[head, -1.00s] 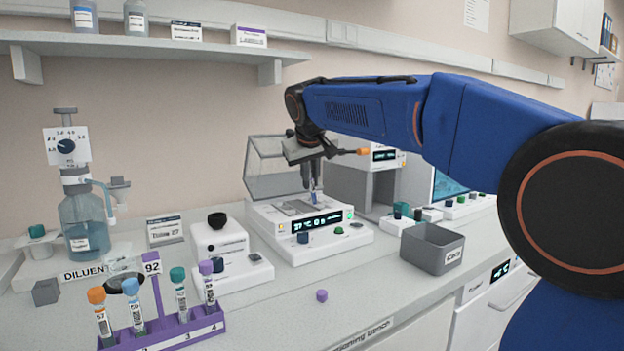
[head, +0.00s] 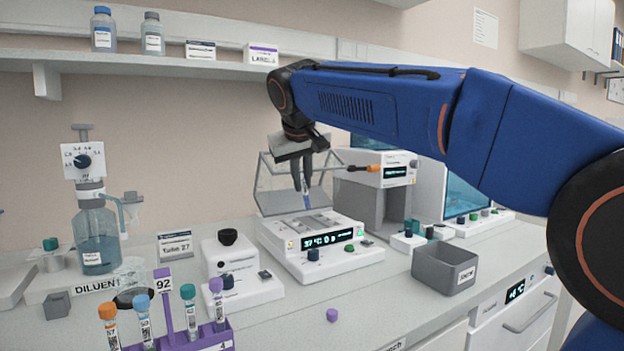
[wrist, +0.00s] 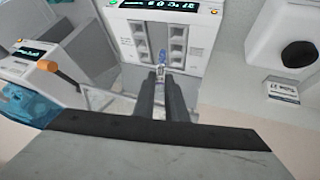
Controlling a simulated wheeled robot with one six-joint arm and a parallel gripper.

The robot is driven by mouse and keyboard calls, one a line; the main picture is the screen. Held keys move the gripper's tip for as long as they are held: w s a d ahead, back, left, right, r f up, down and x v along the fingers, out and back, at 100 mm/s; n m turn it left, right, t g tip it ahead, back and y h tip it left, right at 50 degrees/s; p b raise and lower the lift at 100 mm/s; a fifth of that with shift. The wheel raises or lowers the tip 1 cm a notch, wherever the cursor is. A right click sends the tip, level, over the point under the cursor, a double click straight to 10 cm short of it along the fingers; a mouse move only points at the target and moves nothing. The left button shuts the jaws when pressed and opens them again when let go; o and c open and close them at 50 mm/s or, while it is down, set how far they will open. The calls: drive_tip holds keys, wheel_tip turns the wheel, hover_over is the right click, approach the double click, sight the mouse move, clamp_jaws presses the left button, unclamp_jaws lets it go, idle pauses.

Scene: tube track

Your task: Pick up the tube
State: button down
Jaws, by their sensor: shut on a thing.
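My gripper (head: 302,184) is shut on a small clear tube (head: 306,201) and holds it upright above the white heater block (head: 312,244) with the lit display. In the wrist view my gripper's fingers (wrist: 162,80) close around the tube (wrist: 162,58), which shows a blue part at its end. The block's slotted top lies beyond it. The upper part of the tube is hidden between the fingers.
The block's clear lid (head: 290,180) stands open behind my gripper. A purple rack (head: 190,338) with several capped tubes is at front left. A grey bin (head: 445,262) stands to the right. A loose purple cap (head: 332,315) lies on the bench.

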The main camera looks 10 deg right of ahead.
drive_tip(key=s+a+r+g+y, duration=0.2)
drive_tip(key=s+a, duration=0.8)
drive_tip(key=shift+a+m, duration=0.3)
drive_tip(key=shift+a, duration=0.05)
idle(1.5)
